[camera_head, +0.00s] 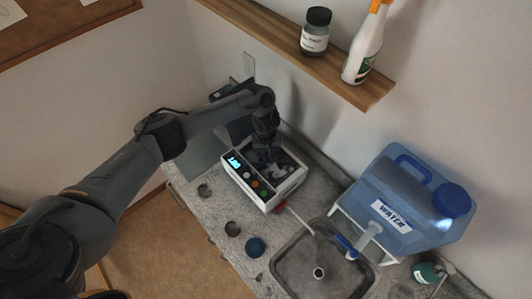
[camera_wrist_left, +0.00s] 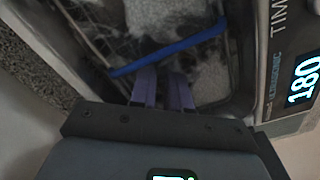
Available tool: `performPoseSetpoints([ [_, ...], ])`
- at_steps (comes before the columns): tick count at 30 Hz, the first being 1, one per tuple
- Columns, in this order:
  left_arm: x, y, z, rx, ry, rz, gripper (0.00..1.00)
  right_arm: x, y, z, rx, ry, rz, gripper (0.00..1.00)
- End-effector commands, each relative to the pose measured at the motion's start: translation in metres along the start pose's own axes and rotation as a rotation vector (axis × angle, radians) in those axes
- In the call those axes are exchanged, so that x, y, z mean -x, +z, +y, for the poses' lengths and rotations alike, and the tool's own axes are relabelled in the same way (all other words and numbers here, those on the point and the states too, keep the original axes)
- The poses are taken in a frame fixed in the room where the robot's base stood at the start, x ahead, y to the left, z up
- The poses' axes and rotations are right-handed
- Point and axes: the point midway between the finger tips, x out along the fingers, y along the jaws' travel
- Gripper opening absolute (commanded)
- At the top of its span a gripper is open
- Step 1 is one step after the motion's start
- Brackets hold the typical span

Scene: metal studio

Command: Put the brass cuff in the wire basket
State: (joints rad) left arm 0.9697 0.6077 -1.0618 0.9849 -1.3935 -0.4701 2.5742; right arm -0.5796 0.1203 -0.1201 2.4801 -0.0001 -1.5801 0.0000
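My left gripper (camera_head: 268,158) reaches down over the open tank of a white ultrasonic cleaner (camera_head: 264,204). In the left wrist view its two fingers (camera_wrist_left: 163,90) are close together, with a narrow gap, and point into the tank. I cannot tell whether anything is between them. A blue bar (camera_wrist_left: 180,48) crosses the tank just beyond the fingertips; it may be part of the wire basket, whose mesh I cannot make out clearly. I cannot pick out the brass cuff in either view. My right gripper is not in view.
The cleaner's display (camera_head: 234,162) shows 180. Small dark round items (camera_head: 232,228) and a blue one (camera_head: 255,247) lie on the stone counter. A sink (camera_head: 319,272) and a blue water jug (camera_head: 400,205) are to the right. A wooden shelf (camera_head: 290,50) with bottles hangs above.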

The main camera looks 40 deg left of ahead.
Motion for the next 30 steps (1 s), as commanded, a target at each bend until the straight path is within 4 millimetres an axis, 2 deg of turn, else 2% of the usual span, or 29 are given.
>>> performPoseSetpoints([
  [5, 0.017, 0.000, 0.000, 0.000, 0.000, 0.000, 0.16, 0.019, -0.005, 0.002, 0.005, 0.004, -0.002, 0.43],
  [17, 0.068, 0.000, 0.000, 0.001, 0.000, -0.001, 0.16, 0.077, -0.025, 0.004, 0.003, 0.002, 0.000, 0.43],
  [22, 0.094, -0.001, 0.000, -0.001, 0.002, 0.002, 0.16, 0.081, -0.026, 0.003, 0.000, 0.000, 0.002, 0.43],
  [30, 0.116, -0.001, 0.001, -0.002, 0.002, 0.003, 0.16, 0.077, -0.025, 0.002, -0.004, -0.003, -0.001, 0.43],
])
